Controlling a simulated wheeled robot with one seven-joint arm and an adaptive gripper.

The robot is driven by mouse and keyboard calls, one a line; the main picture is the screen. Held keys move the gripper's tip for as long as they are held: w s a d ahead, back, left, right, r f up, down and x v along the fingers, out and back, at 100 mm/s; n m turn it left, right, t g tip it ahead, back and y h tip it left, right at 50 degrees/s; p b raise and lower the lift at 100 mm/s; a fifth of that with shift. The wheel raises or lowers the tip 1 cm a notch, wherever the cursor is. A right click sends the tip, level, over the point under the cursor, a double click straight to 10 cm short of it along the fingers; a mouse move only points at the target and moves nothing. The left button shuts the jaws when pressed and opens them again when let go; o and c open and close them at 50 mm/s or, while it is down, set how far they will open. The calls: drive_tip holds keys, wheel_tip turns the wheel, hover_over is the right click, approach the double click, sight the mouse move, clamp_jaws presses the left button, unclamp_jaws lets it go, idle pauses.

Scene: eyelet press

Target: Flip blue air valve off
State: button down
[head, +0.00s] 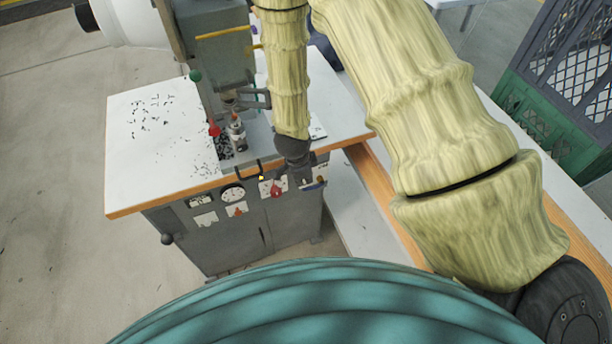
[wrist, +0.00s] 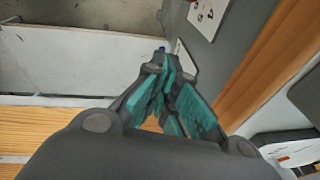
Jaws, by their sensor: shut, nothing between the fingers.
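The press cabinet (head: 264,226) stands under the white-topped table. At the right end of its front panel a small blue handle (head: 314,186), which looks like the air valve, is partly hidden by my gripper (head: 302,178). In the wrist view a small blue spot (wrist: 162,49), likely the same handle, shows just beyond the fingertips. My gripper, with teal finger pads (wrist: 160,66), is shut and empty, pointing down beside the panel. The fingertips look very close to the blue handle; I cannot tell whether they touch. The handle's exact angle is not clear.
The panel also carries a red knob (head: 276,189), a gauge (head: 232,195) and a red switch (head: 237,210). The wooden table edge (head: 160,203) overhangs the panel. A green and grey crate (head: 555,125) stands at the right. Floor on the left is clear.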

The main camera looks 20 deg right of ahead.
drive_tip(key=a+r+p, duration=0.2)
drive_tip(key=r, duration=0.1)
drive_tip(key=r+p, duration=0.1)
drive_tip(key=shift+s+a+r, duration=0.25)
drive_tip(key=shift+a, duration=0.15)
idle(0.4)
